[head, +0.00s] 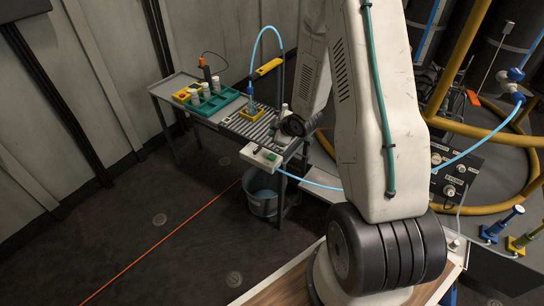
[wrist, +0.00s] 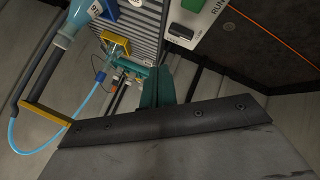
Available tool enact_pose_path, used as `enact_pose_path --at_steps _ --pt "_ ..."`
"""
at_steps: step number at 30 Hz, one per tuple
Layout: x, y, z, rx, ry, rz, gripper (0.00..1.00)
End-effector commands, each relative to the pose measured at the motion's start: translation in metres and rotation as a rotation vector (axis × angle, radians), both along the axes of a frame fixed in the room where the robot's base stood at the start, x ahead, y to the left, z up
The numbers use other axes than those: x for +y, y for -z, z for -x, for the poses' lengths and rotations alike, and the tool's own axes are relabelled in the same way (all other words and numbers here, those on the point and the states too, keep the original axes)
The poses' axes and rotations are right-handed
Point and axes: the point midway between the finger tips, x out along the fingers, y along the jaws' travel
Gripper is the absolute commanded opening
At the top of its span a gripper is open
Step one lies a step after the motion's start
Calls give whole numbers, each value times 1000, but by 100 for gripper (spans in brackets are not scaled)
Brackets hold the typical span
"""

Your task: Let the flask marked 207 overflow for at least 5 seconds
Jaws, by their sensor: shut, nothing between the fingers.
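A white control box (head: 262,157) with a green button sits at the bench's front edge; in the wrist view the box (wrist: 196,22) bears the word RUN. My gripper (wrist: 158,72) is shut and empty, pointing toward the bench beside the box. No overflow is discernible.
A teal tray (head: 218,108) with several white-capped bottles is on the bench's left part. A grey bucket (head: 263,204) stands under the bench. Yellow pipes and tanks fill the right. The floor at front left is clear.

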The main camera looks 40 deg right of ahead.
Motion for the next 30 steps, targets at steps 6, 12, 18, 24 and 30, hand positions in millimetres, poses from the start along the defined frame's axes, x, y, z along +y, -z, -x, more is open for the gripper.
enact_pose_path --at_steps 6,12,18,24,30 --pt "0 23 0 4 1 -2 0" --pt "1 53 1 4 0 -1 0" --pt "1 75 0 3 1 -1 0" --pt "0 85 0 1 0 0 0" --pt "0 86 0 1 1 1 0"
